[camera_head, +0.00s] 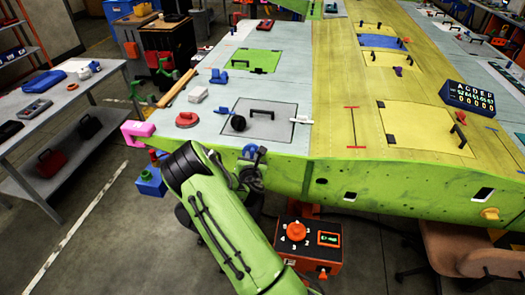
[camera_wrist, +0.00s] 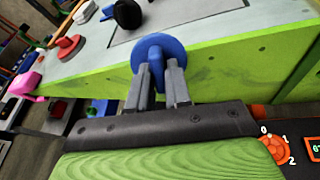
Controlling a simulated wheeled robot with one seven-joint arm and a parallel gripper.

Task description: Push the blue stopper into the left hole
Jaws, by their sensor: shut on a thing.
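My gripper (camera_head: 250,172) is at the left part of the wing's green front edge (camera_head: 285,172). In the wrist view my gripper (camera_wrist: 160,75) is shut on the blue stopper (camera_wrist: 158,50), its two grey fingers on the stopper's near part. The stopper's round blue flange faces the green edge. The stopper also shows in the head view (camera_head: 249,151). The left hole is not visible; the stopper and gripper cover that part of the edge. I cannot tell whether the stopper's tip is inside a hole or only in front of it.
A small dark round hole (camera_head: 322,181) and a yellow stopper (camera_head: 490,214) are farther right on the green edge. A pink block (camera_head: 137,131) is at the wing's left corner. An orange control box (camera_head: 308,245) stands below. A black ball (camera_head: 239,123) is on top.

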